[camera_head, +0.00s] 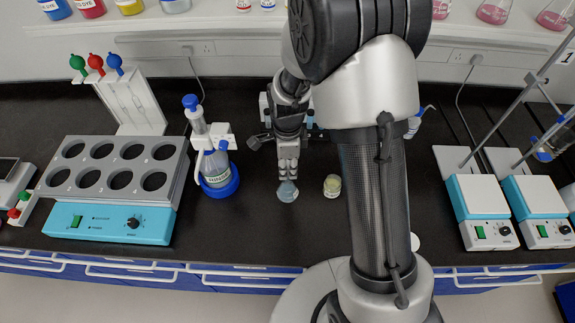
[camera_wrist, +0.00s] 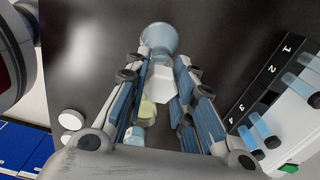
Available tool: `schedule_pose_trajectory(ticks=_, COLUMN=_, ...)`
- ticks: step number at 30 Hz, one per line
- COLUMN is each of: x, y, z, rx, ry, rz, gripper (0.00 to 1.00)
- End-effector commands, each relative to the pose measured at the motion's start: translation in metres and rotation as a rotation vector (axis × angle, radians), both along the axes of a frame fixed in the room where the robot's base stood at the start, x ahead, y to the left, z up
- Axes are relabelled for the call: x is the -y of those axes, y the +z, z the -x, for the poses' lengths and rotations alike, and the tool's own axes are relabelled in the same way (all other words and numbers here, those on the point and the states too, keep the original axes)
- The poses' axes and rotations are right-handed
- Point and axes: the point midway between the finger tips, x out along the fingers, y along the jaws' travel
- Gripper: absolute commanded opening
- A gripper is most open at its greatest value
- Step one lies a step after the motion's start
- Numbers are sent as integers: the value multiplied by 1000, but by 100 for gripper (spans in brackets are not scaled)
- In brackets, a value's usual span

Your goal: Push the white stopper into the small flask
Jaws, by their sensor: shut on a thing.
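A small flask (camera_head: 287,190) with pale blue contents stands on the black bench, directly below my gripper (camera_head: 289,165). In the wrist view the flask (camera_wrist: 159,38) shows just beyond the fingertips. My gripper (camera_wrist: 160,80) points down and is shut on the white stopper (camera_wrist: 160,82), which sits between the fingers in line with the flask. The fingers hide most of the stopper in the head view. I cannot tell whether the stopper is inside the neck or just above it.
A vial with yellowish contents (camera_head: 332,186) stands right of the flask. Hot plates (camera_head: 486,212) stand right. A numbered rack with blue tubes (camera_wrist: 262,128) shows in the wrist view. Bench front of the flask is clear.

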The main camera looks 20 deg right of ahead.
Motion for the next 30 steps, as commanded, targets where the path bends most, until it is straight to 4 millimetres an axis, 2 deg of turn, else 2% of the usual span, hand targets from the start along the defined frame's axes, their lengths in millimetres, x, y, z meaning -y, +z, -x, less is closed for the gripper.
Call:
schedule_pose_trajectory(ticks=27, x=0, y=-13, z=0, rx=0, ry=0, rz=0, gripper=15)
schedule_pose_trajectory(ticks=28, x=0, y=-12, z=0, rx=0, ry=0, rz=0, gripper=24)
schedule_pose_trajectory(ticks=30, x=0, y=-12, z=0, rx=0, ry=0, rz=0, gripper=29)
